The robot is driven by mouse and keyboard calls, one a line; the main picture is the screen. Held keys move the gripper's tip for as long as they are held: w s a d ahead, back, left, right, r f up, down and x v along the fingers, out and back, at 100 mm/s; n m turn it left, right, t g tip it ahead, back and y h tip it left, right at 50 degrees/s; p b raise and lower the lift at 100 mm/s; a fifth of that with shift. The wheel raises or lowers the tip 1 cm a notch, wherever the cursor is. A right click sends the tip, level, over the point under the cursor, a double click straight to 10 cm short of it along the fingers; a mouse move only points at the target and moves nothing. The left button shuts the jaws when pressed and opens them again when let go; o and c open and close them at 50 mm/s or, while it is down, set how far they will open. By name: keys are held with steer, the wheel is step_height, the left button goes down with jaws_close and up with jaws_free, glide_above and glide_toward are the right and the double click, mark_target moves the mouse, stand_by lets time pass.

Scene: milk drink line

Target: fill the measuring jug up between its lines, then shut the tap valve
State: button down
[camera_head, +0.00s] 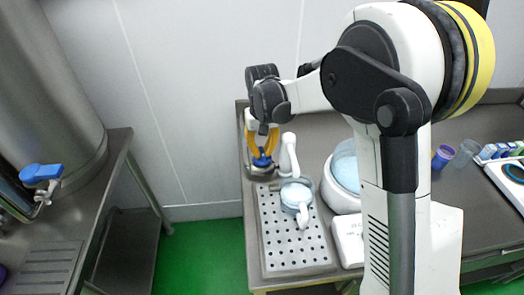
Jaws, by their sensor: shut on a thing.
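The measuring jug (297,194) stands on the perforated drip tray, looking pale with a light-blue top, its handle toward the front. Its lines and liquid level are too small to read. My gripper (262,158), with yellow fingers, points down at the back left of the tray. It is shut on a small blue part (262,162), which looks like the tap valve's handle; the fingers partly hide it. A white upright spout-like piece (289,155) stands just right of the gripper, behind the jug. Whether liquid is flowing cannot be seen.
The drip tray (290,257) has a bare front half. A white machine with a pale-blue bowl (345,172) stands right of the jug. A purple cup (442,157) and clear cup (466,153) stand farther right. A steel tank (50,90) with another blue-handled tap (41,173) is at left.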

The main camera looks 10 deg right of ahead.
mark_target(262, 151)
steer(key=n, duration=0.4)
steer(key=shift+n+p, duration=0.45)
steer(key=shift+n, duration=1.65)
steer(key=c, duration=1.5)
jaws_free()
step_height(262, 151, up, 12)
